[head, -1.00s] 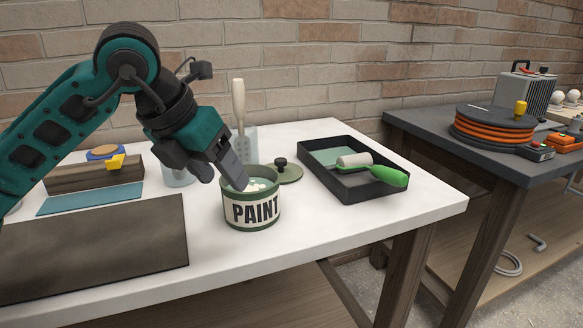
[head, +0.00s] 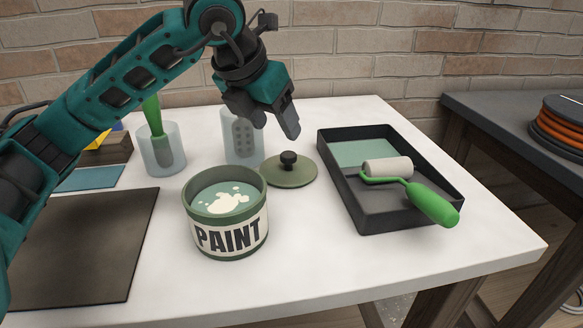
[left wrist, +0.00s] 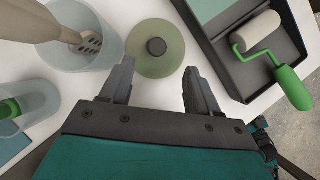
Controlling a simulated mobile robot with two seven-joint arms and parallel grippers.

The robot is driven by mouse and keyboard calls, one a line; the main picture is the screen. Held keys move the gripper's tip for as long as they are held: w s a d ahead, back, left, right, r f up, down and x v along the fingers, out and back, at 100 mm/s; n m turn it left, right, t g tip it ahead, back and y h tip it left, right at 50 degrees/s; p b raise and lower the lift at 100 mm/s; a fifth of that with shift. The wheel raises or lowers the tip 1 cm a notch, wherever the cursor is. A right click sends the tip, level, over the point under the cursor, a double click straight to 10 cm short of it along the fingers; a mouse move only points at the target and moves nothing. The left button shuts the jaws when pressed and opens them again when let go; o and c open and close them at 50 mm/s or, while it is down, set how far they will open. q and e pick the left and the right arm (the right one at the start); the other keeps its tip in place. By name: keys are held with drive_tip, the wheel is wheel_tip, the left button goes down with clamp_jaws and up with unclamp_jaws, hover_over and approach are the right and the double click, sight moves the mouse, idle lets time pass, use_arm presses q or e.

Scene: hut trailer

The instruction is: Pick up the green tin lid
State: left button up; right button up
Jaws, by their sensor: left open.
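The green tin lid (head: 289,172) lies flat on the white table, behind and to the right of the paint tin (head: 226,219). It has a dark round knob (head: 289,158) in its middle. In the left wrist view the lid (left wrist: 171,62) lies just beyond my fingertips, near the middle of the gap. My left gripper (head: 276,128) is open and empty, above and slightly behind the lid, pointing down; it also shows in the left wrist view (left wrist: 158,78). My right gripper is not in view.
A black paint tray (head: 374,217) with a green-handled roller (head: 432,205) stands right of the lid. Clear cups (head: 242,150) stand close on the left, one holding a green-handled brush (head: 154,122). A dark board (head: 85,245) lies at the front left.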

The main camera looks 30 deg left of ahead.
sight(288, 154)
use_arm(q)
drive_tip(key=x, duration=0.3)
drive_tip(key=shift+f, duration=0.2)
drive_tip(key=b+x, duration=0.1)
drive_tip(key=x, duration=0.3)
drive_tip(key=shift+a+f, duration=0.2)
drive_tip(key=shift+f, duration=0.05)
drive_tip(key=shift+w+d+f, duration=0.1)
drive_tip(key=shift+w+f, duration=0.15)
drive_tip(key=shift+f, duration=0.2)
drive_tip(key=shift+c, duration=0.4)
drive_tip(key=c, duration=1)
drive_tip(key=shift+r, duration=0.1)
